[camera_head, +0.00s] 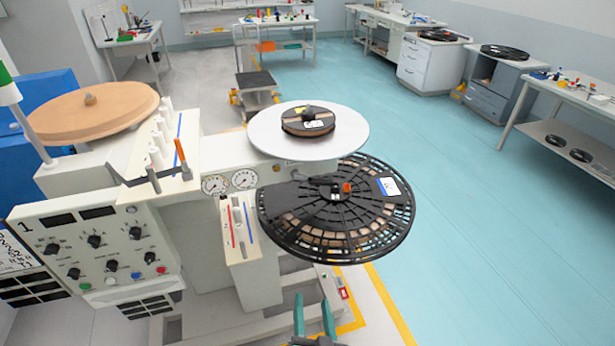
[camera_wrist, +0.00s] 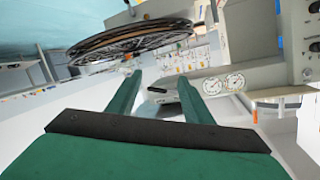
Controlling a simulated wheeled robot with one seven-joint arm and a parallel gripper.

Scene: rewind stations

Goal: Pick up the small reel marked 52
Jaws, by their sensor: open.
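A small dark reel with a brown band and a white label (camera_head: 308,123) lies flat on a round white platter (camera_head: 265,135) on the machine. The label is too small to read, so I cannot tell whether it says 52. My gripper (camera_head: 313,302) is low at the bottom of the head view, nearer to me than the platter and below the large reel. Its green fingers are apart and empty, and they also show in the wrist view (camera_wrist: 160,80). I cannot make out the small reel in the wrist view.
A large black openwork reel (camera_head: 290,222) sits in front of the platter, between my gripper and the small reel; it shows in the wrist view (camera_wrist: 130,42). The machine's control panel (camera_head: 105,245) and a tan disc (camera_head: 95,110) stand left. Open teal floor (camera_head: 480,250) lies right.

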